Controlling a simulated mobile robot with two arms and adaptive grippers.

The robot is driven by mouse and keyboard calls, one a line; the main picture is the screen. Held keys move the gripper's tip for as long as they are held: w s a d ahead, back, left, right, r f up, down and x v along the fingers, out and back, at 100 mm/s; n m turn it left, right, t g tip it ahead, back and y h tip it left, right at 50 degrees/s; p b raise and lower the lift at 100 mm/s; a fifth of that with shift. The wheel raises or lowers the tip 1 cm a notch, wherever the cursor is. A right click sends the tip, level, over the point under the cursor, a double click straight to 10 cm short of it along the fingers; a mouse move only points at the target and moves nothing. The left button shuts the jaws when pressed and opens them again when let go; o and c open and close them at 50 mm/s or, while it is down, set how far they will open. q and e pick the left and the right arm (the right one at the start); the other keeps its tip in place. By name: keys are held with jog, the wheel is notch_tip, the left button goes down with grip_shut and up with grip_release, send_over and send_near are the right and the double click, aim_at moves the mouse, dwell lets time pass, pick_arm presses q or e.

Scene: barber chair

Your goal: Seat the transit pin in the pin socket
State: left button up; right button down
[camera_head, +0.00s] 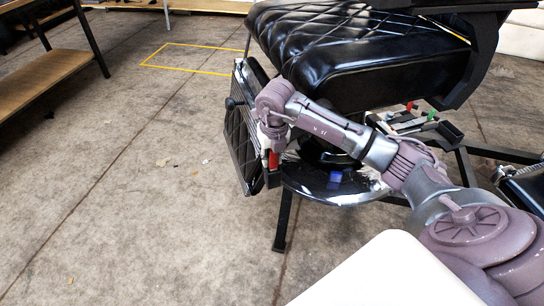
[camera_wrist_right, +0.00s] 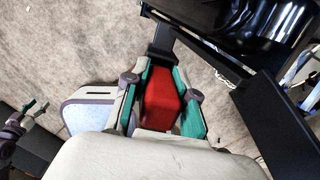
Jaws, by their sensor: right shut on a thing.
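The transit pin, seen as a red block (camera_head: 273,160), is held upright below my right gripper (camera_head: 271,146) beside the chair's footrest. In the right wrist view the red block (camera_wrist_right: 160,95) sits between the green pads of my right gripper (camera_wrist_right: 162,85), which is shut on it. A black bracket (camera_wrist_right: 162,50) lies just beyond the red end; it also shows below the pin in the head view (camera_head: 272,179). I take it to hold the pin socket, whose opening is hidden. Whether the pin is inside it I cannot tell. My left gripper (camera_wrist_right: 28,112) shows small at the wrist view's left edge, fingers apart.
The black quilted chair seat (camera_head: 360,50) overhangs my right arm. The footrest panel (camera_head: 240,135) stands left of the gripper. A blue block (camera_head: 336,177) lies on the round chair base (camera_head: 345,195). Red and green pieces (camera_head: 420,111) sit behind my arm.

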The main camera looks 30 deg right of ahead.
pick_arm(q)
jog(key=shift+r, duration=0.15)
pick_arm(e)
jog(key=c, duration=0.9)
grip_release()
jog(key=shift+c, duration=0.2)
jog(key=r, duration=0.4)
jog(key=s+r+p, duration=0.1)
jog(key=r, duration=0.7)
jog(key=shift+s+a+r, duration=0.1)
jog(key=shift+s+a, duration=0.05)
jog(key=shift+a, duration=0.05)
pick_arm(q)
jog(key=s+f, duration=0.1)
jog(key=f, duration=0.1)
jog(key=s+f, duration=0.1)
jog(key=f, duration=0.1)
jog(key=shift+s+a, duration=0.2)
jog(key=shift+s, duration=0.15)
